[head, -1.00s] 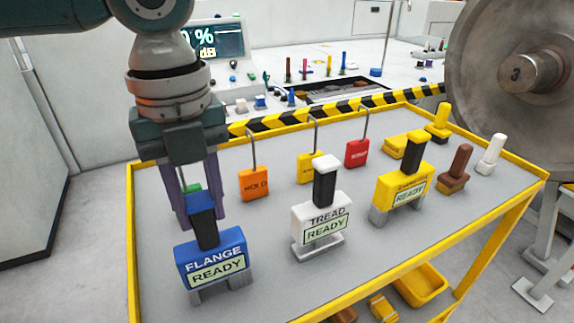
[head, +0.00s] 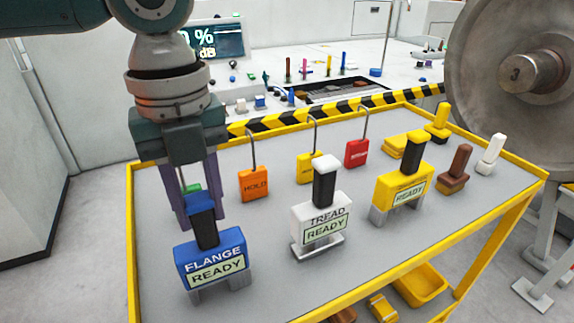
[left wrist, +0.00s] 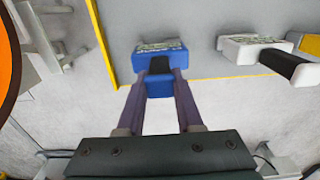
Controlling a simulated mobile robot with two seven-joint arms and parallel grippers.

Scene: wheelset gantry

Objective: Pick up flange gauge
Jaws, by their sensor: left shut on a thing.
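The flange gauge (head: 212,266) is a blue block labelled FLANGE and READY, with a black handle with a blue top and grey feet. It stands upright at the near left of the table, and I see no clear gap under its feet. My left gripper (head: 199,215) comes down from above and is shut on the handle, with its purple fingers on either side. In the left wrist view, the blue gauge (left wrist: 160,88) sits between the fingertips (left wrist: 161,70) with the dark handle between them. My right gripper is not in view.
The white TREAD gauge (head: 321,222) and a yellow gauge (head: 402,190) stand to the right on the grey table (head: 268,268). Orange (head: 254,184), yellow (head: 310,168) and red (head: 357,153) tags stand behind. A raised yellow rim (head: 130,235) edges the table. A large wheel (head: 490,80) is at right.

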